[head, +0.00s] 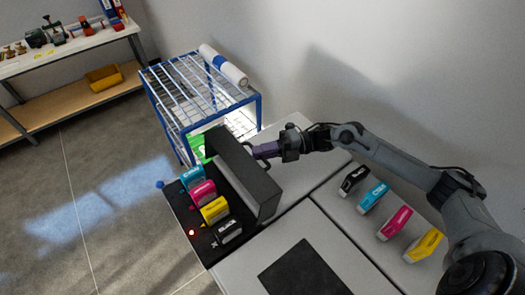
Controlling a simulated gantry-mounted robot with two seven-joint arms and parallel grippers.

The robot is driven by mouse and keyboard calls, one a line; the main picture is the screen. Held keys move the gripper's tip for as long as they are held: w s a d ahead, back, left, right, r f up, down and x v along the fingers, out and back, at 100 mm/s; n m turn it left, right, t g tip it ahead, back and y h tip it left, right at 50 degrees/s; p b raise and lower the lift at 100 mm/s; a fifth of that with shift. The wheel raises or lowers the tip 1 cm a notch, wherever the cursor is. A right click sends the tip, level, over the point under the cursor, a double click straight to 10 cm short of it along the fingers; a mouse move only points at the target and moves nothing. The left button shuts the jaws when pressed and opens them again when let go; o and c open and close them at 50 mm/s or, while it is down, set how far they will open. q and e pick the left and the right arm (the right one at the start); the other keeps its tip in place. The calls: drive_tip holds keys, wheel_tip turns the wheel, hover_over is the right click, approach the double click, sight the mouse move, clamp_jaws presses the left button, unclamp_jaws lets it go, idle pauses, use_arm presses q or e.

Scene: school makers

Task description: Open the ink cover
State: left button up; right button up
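The ink cover (243,182) is a dark grey panel on the printer (300,229). It stands raised, and the black ink bay (192,216) beside it is exposed. In the bay sit a cyan cartridge (193,178), a magenta one (203,193), a yellow one (215,210) and a black one (228,232). The fingertips are partly hidden, so grip and contact are unclear. My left gripper is out of view.
Spare cartridges in black (354,180), cyan (373,197), magenta (395,223) and yellow (424,245) stand on the light surface at right. A blue-framed wire rack (197,90) with a white roll (223,66) stands behind the printer. A workbench (70,45) is far left; open floor lies between.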

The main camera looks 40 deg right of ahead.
clamp_jaws()
drive_tip(key=shift+w+a+r, duration=0.1)
drive_tip(key=shift+a+r, duration=0.9)
drive_tip(key=shift+r, duration=0.15)
drive_tip(key=o, duration=0.5)
unclamp_jaws()
drive_tip(key=shift+d, duration=0.15)
drive_tip(key=v, duration=1)
drive_tip(key=shift+d+b, duration=0.3)
drive_tip(key=shift+b, duration=0.05)
